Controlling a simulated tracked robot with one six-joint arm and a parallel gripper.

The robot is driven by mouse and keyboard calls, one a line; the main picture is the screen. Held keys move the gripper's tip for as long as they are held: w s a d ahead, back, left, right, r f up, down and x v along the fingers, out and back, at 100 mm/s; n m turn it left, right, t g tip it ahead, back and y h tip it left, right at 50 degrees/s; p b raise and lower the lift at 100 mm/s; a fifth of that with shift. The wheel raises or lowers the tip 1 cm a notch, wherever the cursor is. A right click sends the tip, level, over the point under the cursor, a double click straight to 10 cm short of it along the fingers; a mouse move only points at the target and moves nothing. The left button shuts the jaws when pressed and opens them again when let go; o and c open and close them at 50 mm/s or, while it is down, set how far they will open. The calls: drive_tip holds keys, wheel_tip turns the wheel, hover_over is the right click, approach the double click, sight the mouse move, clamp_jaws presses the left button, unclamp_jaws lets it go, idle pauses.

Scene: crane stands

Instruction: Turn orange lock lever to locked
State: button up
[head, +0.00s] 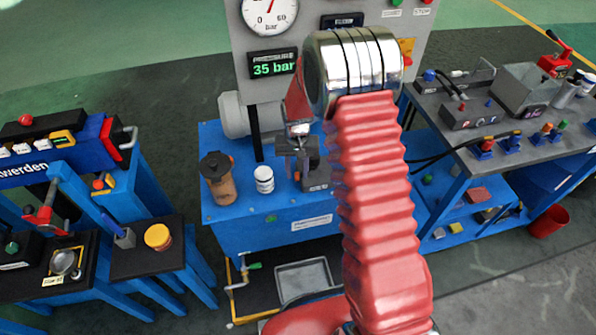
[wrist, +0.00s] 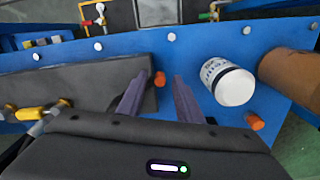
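No part is clearly labelled as the orange lock lever. A small orange piece (wrist: 160,79) sits at the edge of a dark block (wrist: 95,88) on the blue bench, and shows between my fingertips in the wrist view. A second orange piece (wrist: 255,122) is to the right, below the white bottle. In the head view a small orange spot (head: 297,175) shows beside the dark block, under my gripper (head: 299,145). My gripper (wrist: 154,88) is open with its two fingers apart and nothing seen between them in grip. Any lock marking is not readable.
A white bottle (head: 264,180) and a brown jar (head: 217,180) stand left of my gripper in the head view. A panel with a gauge (head: 269,14) and a 35 bar display (head: 272,64) rises behind. A yellow-handled fitting (wrist: 30,113) is at the wrist view's left.

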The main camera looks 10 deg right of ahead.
drive_tip(key=shift+f, duration=0.2)
drive_tip(key=shift+c, duration=0.6)
clamp_jaws()
